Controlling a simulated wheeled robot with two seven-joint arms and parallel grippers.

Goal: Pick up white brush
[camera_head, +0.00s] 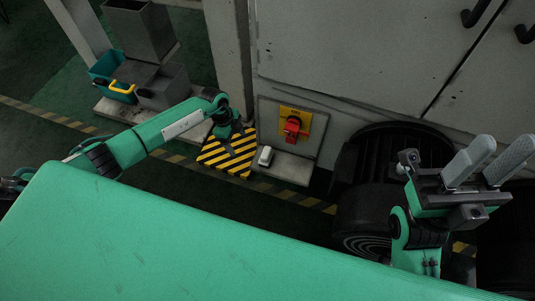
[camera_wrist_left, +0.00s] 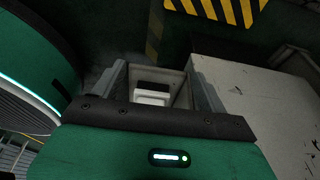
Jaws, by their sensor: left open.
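A small pale object with a dark end, which looks like the white brush (camera_head: 265,156), lies on a grey ledge (camera_head: 288,172) below a red switch in the head view. My left gripper (camera_head: 229,131) hangs to the left of it, over a yellow-black striped plate, apart from it. In the left wrist view my left gripper (camera_wrist_left: 160,75) has its fingers spread. A white and dark item (camera_wrist_left: 152,96) shows between them; I cannot tell whether it is the brush or whether they touch it. My right gripper (camera_head: 490,163) is empty, fingers apart and pointing up.
The striped plate (camera_head: 228,158) stands beside the ledge. The red switch (camera_head: 292,128) on a yellow plate is above. A blue bin (camera_head: 103,68) and grey boxes (camera_head: 164,90) stand at the upper left. A dark round machine (camera_head: 370,190) is at the right.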

